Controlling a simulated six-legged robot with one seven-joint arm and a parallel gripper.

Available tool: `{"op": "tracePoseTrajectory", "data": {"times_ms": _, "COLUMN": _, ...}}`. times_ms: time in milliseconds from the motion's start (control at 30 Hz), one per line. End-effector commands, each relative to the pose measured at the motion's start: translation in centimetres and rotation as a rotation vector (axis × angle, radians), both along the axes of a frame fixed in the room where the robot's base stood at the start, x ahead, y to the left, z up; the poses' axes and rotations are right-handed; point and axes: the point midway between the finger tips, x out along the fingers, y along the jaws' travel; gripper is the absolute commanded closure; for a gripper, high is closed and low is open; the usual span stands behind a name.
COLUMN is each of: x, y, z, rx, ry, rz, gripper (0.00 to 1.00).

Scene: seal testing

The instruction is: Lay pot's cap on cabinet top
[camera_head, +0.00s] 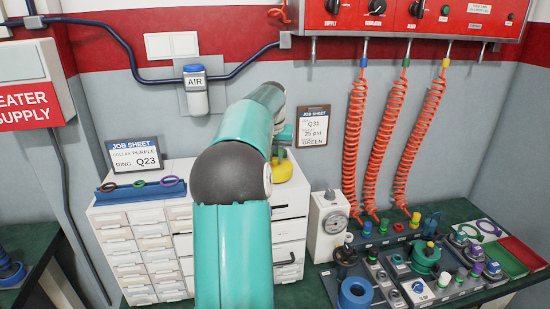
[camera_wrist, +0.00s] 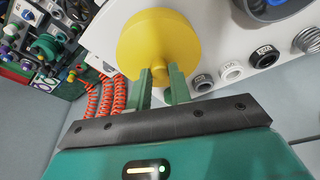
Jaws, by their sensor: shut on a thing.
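The pot's cap is a yellow round disc with a small knob. In the wrist view the cap (camera_wrist: 160,38) sits at the fingertips of my gripper (camera_wrist: 160,82), whose green fingers are shut on its knob. In the head view the cap (camera_head: 281,171) shows just right of my arm, over the right part of the white cabinet's top (camera_head: 294,199). I cannot tell whether the cap touches the top. My gripper (camera_head: 284,148) is mostly hidden behind my arm there. A grey round body with blue (camera_wrist: 270,8) is cut off in the wrist view; it may be the pot.
In the wrist view, white and black rings (camera_wrist: 231,72) and a metal spring (camera_wrist: 307,40) lie near the cap. A blue rack (camera_head: 141,186) and job sheet (camera_head: 135,155) stand on the cabinet's left. A gauge box (camera_head: 328,226) and crowded green bench stand right. Orange coiled hoses (camera_head: 388,140) hang behind.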

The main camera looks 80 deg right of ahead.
Motion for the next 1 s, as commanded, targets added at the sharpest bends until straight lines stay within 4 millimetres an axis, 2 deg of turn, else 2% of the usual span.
{"op": "tracePoseTrajectory", "data": {"times_ms": 100, "x": 0.0, "y": 0.0, "z": -1.0, "rx": -0.002, "ry": -0.001, "rz": 0.0, "gripper": 1.0}}
{"op": "tracePoseTrajectory", "data": {"times_ms": 433, "x": 0.0, "y": 0.0, "z": -1.3, "rx": -0.002, "ry": 0.0, "rz": 0.0, "gripper": 1.0}}
{"op": "tracePoseTrajectory", "data": {"times_ms": 467, "x": 0.0, "y": 0.0, "z": -1.3, "rx": -0.002, "ry": 0.0, "rz": 0.0, "gripper": 0.76}}
{"op": "tracePoseTrajectory", "data": {"times_ms": 567, "x": 0.0, "y": 0.0, "z": -1.3, "rx": -0.002, "ry": 0.0, "rz": 0.0, "gripper": 0.58}}
{"op": "tracePoseTrajectory", "data": {"times_ms": 867, "x": 0.0, "y": 0.0, "z": -1.2, "rx": -0.002, "ry": 0.0, "rz": 0.0, "gripper": 0.58}}
{"op": "tracePoseTrajectory", "data": {"times_ms": 1000, "x": 0.0, "y": 0.2, "z": 0.0, "rx": -0.005, "ry": -0.001, "rz": 0.0, "gripper": 0.58}}
